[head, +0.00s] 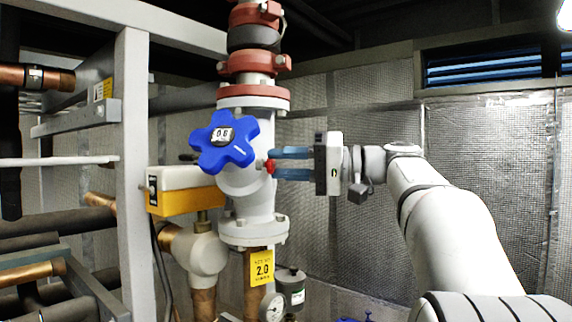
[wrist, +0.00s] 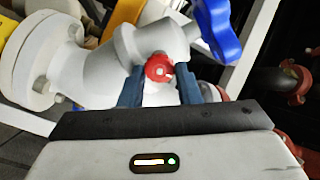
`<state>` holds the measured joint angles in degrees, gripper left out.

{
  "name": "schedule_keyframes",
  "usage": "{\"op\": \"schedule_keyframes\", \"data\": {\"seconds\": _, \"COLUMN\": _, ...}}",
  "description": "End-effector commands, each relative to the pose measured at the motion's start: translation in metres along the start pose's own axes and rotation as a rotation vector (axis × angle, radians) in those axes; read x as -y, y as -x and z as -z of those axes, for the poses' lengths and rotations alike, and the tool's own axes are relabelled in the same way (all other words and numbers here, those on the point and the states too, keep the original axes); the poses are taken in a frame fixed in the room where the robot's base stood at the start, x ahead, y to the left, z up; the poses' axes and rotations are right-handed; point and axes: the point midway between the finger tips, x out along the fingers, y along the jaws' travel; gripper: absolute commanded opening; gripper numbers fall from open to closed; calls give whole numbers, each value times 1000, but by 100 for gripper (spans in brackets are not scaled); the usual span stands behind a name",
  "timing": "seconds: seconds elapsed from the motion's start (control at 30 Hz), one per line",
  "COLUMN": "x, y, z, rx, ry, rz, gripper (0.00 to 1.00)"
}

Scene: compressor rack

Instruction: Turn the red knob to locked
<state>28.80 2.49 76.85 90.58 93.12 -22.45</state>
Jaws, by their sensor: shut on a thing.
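The small red knob (head: 270,166) sits on the right side of the light grey valve body (head: 256,203), below and right of the blue star-shaped handwheel (head: 225,141). In the wrist view the red knob (wrist: 159,68) shows between the fingertips. My gripper (head: 274,164) comes in from the right with its two blue fingers level, one above the other, and is shut on the red knob. The fingers partly cover the knob, and I cannot read its turn position. In the wrist view my gripper (wrist: 160,88) has one finger on each side of the knob.
A yellow-and-white actuator box (head: 186,190) is left of the valve. A grey frame post (head: 132,160) stands left. The blue handwheel (wrist: 217,30) is close to my right finger in the wrist view.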

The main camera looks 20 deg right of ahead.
Motion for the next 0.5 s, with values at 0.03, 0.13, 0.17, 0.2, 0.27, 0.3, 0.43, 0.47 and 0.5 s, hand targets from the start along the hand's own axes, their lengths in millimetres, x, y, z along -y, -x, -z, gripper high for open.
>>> {"op": "schedule_keyframes", "data": {"seconds": 0.03, "x": 0, "y": 0, "z": 0, "rx": -1, "ry": -12, "rz": -1, "gripper": 8}}
{"op": "schedule_keyframes", "data": {"seconds": 0.13, "x": 0, "y": 0, "z": 1, "rx": -1, "ry": -47, "rz": -1, "gripper": 8}}
{"op": "schedule_keyframes", "data": {"seconds": 0.17, "x": 0, "y": 0, "z": 1, "rx": -1, "ry": -61, "rz": -1, "gripper": 8}}
{"op": "schedule_keyframes", "data": {"seconds": 0.2, "x": 0, "y": 0, "z": 1, "rx": -1, "ry": -83, "rz": -1, "gripper": 8}}
{"op": "schedule_keyframes", "data": {"seconds": 0.27, "x": 1, "y": 0, "z": 1, "rx": -1, "ry": -122, "rz": -1, "gripper": 8}}
{"op": "schedule_keyframes", "data": {"seconds": 0.3, "x": 1, "y": 0, "z": 1, "rx": -1, "ry": -151, "rz": -1, "gripper": 8}}
{"op": "schedule_keyframes", "data": {"seconds": 0.43, "x": 1, "y": 0, "z": 2, "rx": -1, "ry": -260, "rz": -1, "gripper": 8}}
{"op": "schedule_keyframes", "data": {"seconds": 0.47, "x": 1, "y": 0, "z": 2, "rx": -1, "ry": -288, "rz": -1, "gripper": 8}}
{"op": "schedule_keyframes", "data": {"seconds": 0.5, "x": 1, "y": 0, "z": 2, "rx": -1, "ry": -326, "rz": -1, "gripper": 8}}
